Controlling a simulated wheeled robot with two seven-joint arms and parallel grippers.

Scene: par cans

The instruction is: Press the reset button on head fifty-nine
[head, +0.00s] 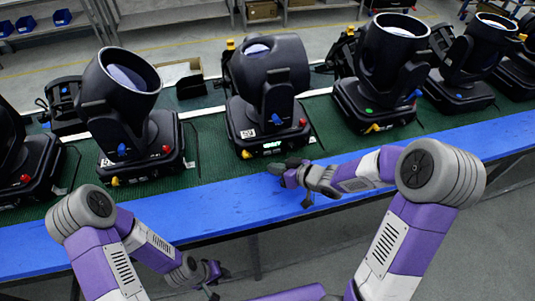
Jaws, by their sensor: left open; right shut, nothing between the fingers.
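Several black moving-head lights stand in a row on a green mat (205,150). No number on them is readable, so I cannot tell which is head fifty-nine. The centre head (268,75) has a base with a lit greenish display, a red knob (303,122), a blue knob (277,119) and a yellow knob (246,154). My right gripper (276,168) is shut and empty, just in front of that base near the display; contact cannot be told. My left gripper (217,282) is open and empty, low in front of the bench. I cannot make out a reset button.
Another head (122,85) stands left of centre, and another (390,60) to the right. A blue bench edge (215,212) runs along the front. Shelves with blue bins (62,17) are at the back.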

